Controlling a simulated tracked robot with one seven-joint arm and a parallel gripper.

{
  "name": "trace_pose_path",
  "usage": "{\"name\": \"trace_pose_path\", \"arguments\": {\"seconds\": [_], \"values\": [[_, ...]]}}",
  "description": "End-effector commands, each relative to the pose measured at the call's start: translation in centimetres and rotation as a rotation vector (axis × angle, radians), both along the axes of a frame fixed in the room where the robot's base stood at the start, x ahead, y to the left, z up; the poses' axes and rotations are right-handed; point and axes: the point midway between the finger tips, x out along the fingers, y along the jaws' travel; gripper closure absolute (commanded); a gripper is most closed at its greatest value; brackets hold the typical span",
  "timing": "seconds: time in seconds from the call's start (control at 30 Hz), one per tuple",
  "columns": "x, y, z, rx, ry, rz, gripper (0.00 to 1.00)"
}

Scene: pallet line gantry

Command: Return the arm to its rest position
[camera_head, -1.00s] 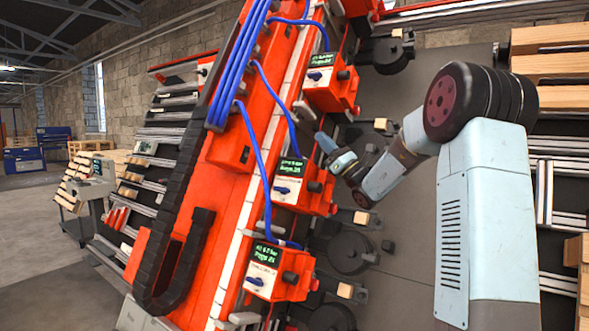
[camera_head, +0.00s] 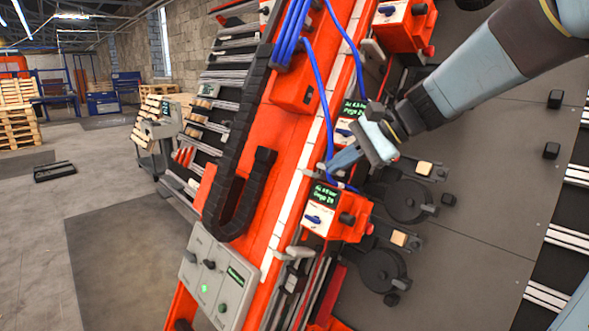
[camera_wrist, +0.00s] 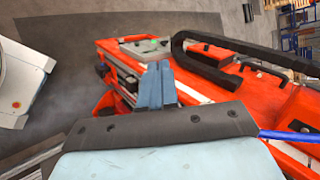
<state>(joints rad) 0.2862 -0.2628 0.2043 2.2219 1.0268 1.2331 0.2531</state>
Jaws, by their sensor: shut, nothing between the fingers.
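My gripper (camera_head: 345,158) shows in the head view at the end of my pale blue arm, which reaches in from the upper right. The gripper points left, in front of the orange gantry beam (camera_head: 262,190). In the wrist view the blue fingers of my gripper (camera_wrist: 157,72) are together and hold nothing. Beyond them lies the orange beam (camera_wrist: 205,85) with its black cable chain (camera_wrist: 215,65). In the head view, my gripper overlaps a blue cable and partly hides a control box with a green display; whether it touches them I cannot tell.
Orange control boxes (camera_head: 327,215) line the beam. A grey panel (camera_head: 213,280) with a green light sits at its lower end. Round black discs (camera_head: 405,200) are on the dark plate at right. Open floor (camera_head: 110,235) and stacked pallets (camera_head: 18,125) lie at left.

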Motion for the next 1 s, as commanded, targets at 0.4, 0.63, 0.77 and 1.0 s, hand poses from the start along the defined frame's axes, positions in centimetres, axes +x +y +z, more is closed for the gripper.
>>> {"name": "trace_pose_path", "arguments": {"seconds": [0.4, 0.63, 0.77, 1.0], "values": [[-10.8, -8.1, -4.9, -0.680, -0.333, 0.260, 1.00], [-13.8, -12.9, -5.7, -0.962, -0.494, 0.394, 1.00], [-14.5, -14.1, -5.8, -1.042, -0.540, 0.434, 1.00], [-14.7, -14.6, -5.9, -1.071, -0.555, 0.450, 1.00]]}}
